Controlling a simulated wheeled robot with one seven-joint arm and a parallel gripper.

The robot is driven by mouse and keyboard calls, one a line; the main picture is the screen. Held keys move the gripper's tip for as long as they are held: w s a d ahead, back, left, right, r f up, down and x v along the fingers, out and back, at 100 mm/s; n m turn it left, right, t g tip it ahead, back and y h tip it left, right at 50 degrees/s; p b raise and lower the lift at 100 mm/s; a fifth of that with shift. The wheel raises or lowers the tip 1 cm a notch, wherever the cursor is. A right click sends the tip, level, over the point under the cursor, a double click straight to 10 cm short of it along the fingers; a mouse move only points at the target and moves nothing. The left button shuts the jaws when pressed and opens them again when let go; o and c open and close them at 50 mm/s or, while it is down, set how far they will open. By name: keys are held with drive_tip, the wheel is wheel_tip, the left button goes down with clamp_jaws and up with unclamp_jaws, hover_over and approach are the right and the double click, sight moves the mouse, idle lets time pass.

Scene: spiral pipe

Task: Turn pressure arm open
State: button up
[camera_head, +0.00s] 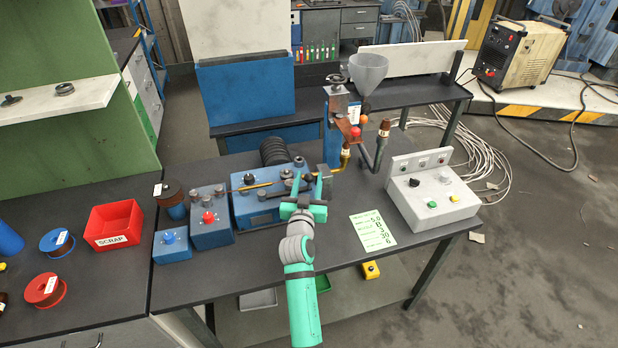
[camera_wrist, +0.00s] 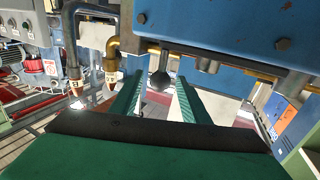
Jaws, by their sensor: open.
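A blue pipe-winding machine (camera_head: 262,208) stands on the dark bench in the head view, with a brass rod across its top and small dark levers on its right. My gripper (camera_head: 309,190) is at the machine's front right, its green fingers apart and pointing away from me. In the wrist view, a dark ball knob (camera_wrist: 160,80) on a short stem, apparently the pressure arm's end, shows between the open fingers of my gripper (camera_wrist: 158,90). Whether a finger touches the knob I cannot tell. The rest of the pressure arm is hidden or too small to make out.
A grey control box (camera_head: 432,200) and a green-white note (camera_head: 373,230) lie to the right. Blue boxes (camera_head: 211,228) and a red scrap bin (camera_head: 113,225) are to the left.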

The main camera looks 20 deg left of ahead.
drive_tip(key=shift+w+a, duration=0.15)
drive_tip(key=shift+w, duration=0.55)
drive_tip(key=shift+c, duration=0.7)
clamp_jaws()
